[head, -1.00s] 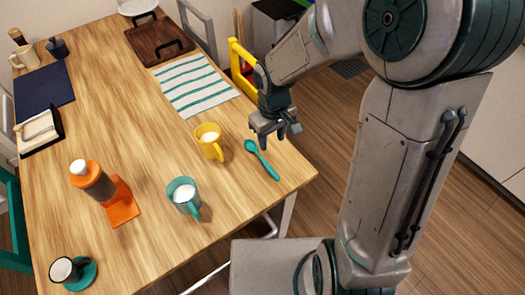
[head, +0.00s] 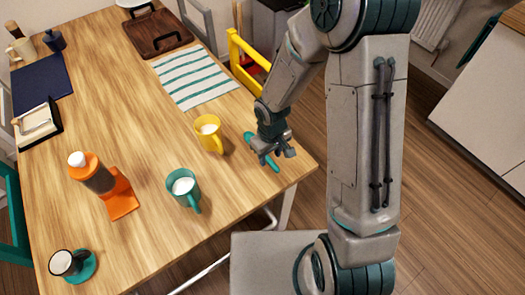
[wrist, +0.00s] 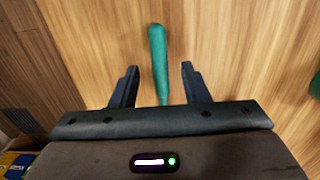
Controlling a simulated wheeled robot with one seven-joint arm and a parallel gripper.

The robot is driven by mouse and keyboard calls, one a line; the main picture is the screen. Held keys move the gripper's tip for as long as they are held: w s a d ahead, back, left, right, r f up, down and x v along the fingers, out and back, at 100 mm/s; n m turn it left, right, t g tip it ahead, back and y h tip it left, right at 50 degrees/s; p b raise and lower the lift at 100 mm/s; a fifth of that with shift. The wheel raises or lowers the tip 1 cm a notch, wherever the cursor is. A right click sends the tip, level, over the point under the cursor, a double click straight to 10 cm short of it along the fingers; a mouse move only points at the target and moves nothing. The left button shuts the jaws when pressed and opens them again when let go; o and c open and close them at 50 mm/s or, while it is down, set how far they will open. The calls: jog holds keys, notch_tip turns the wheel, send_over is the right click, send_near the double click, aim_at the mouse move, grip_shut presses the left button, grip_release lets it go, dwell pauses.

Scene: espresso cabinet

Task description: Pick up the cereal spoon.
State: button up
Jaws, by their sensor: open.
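The teal cereal spoon (head: 275,167) lies on the wooden table near its right corner. My gripper (head: 271,153) is above it and hides much of its middle in the head view. In the wrist view the spoon's handle (wrist: 158,60) points away between the two fingers of my open gripper (wrist: 160,82). The fingers are apart, one on each side of the handle, and nothing is held. The spoon's other end is hidden below the gripper body in the wrist view.
A yellow mug (head: 209,133) stands left of my gripper, and a teal mug (head: 183,188) stands nearer the front. A striped cloth (head: 195,78) lies behind. The table's right edge is close to the spoon.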

jog(key=shift+f, duration=0.85)
grip_shut()
jog(key=shift+r, duration=0.1)
notch_tip(320, 180, up, 4)
jog(key=shift+r, duration=0.25)
jog(key=s+d+r+b, duration=0.5)
jog(key=s+r, duration=0.1)
jog(key=s, duration=0.4)
jog(key=shift+s+d+b, duration=0.15)
jog(key=shift+b, duration=0.15)
